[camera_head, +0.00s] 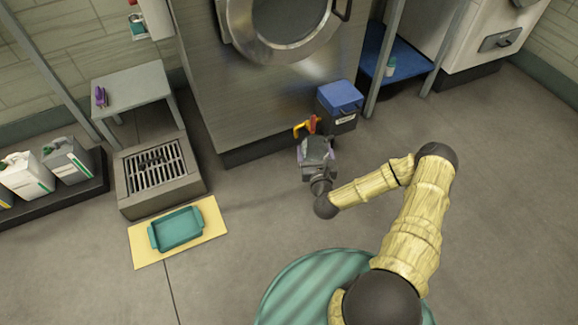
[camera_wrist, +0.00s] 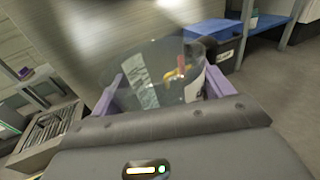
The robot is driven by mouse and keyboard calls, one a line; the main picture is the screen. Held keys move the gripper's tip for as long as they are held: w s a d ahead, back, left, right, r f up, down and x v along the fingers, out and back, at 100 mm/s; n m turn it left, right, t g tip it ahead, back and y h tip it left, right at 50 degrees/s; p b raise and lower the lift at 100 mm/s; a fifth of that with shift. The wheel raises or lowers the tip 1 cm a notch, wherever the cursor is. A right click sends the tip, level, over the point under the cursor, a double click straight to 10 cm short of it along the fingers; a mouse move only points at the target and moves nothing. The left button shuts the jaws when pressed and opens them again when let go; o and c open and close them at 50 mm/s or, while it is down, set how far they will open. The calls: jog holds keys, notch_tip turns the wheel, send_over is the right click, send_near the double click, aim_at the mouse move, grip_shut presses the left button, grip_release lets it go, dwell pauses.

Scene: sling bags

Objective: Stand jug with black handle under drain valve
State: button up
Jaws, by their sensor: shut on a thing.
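A clear jug (camera_wrist: 160,62) with a pale label strip is between the purple fingers of my gripper (camera_wrist: 163,84) in the wrist view. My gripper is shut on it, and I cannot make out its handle. In the head view my gripper (camera_head: 317,150) is low in front of the steel machine, and the jug there is hard to tell from the gripper. The drain valve (camera_head: 307,126), yellow and red, is just beyond my gripper at the machine's lower front. In the wrist view the valve's colours show through the clear jug. I cannot tell whether the jug touches the floor.
A blue-lidded bin (camera_head: 340,103) stands close right of the valve. The steel machine (camera_head: 215,70) rises behind. At left are a floor drain grate (camera_head: 155,168), a teal tray (camera_head: 176,229) on a yellow mat (camera_head: 212,217), and a grey stool (camera_head: 133,86). Floor at right is clear.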

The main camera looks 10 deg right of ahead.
jog(key=shift+f, duration=0.1)
jog(key=w+a+f+m+h+b, duration=0.1)
jog(key=w+a+f+b, duration=0.1)
jog(key=f+b, duration=0.4)
jog(key=w+a+f+m+h+b, duration=0.1)
jog(key=w+f+b, duration=0.4)
jog(key=f, duration=1)
jog(key=w+a+f+m+h+b, duration=0.1)
jog(key=w+a+f+h+b, duration=0.1)
jog(key=f+b, duration=0.7)
jog(key=shift+w+a+f+g+h, duration=0.3)
jog(key=shift+w+a+f, duration=0.3)
jog(key=shift+w+f, duration=0.15)
